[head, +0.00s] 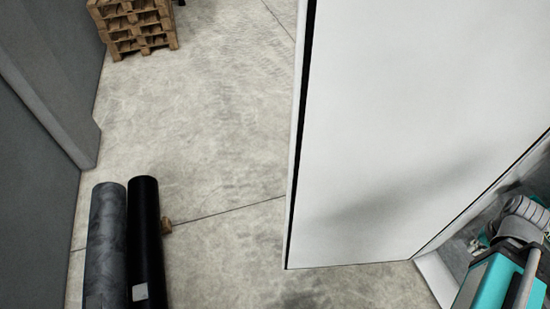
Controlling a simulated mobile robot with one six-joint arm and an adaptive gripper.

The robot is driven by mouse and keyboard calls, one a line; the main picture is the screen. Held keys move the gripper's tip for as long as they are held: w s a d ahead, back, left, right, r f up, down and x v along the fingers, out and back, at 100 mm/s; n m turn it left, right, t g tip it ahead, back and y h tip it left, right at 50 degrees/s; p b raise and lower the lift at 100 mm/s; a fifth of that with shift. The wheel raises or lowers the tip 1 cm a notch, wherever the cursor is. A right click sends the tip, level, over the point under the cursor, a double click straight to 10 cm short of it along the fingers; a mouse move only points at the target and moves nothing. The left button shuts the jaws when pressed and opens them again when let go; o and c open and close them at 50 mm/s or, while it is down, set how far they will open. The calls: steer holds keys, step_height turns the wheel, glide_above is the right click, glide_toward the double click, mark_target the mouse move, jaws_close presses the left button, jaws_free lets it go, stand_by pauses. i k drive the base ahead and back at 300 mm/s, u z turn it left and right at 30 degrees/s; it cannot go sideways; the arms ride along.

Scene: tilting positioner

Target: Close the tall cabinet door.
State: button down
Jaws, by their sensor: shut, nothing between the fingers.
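A tall white panel (415,120), which looks like the cabinet door, fills the right half of the head view. It stands open, swung out over the floor. A dark strip and a thin pale edge run down its left side, and its lower edge lies near the floor. At the lower right, beyond the panel's slanting edge, part of the cabinet's opening shows with a white strip (436,280) at its base. The rest of the cabinet is cut off by the frame. My gripper is not in view.
A teal and grey machine (497,280) with a ribbed hose stands at the lower right. Two dark rolls (146,240) stand at the lower left beside grey walls (35,180). Stacked wooden pallets (135,25) are at the upper left.

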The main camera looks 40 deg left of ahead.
mark_target(406, 115)
steer(key=u, duration=1.55)
steer(key=k, duration=1)
steer(key=z, duration=0.1)
steer(key=i, duration=0.55)
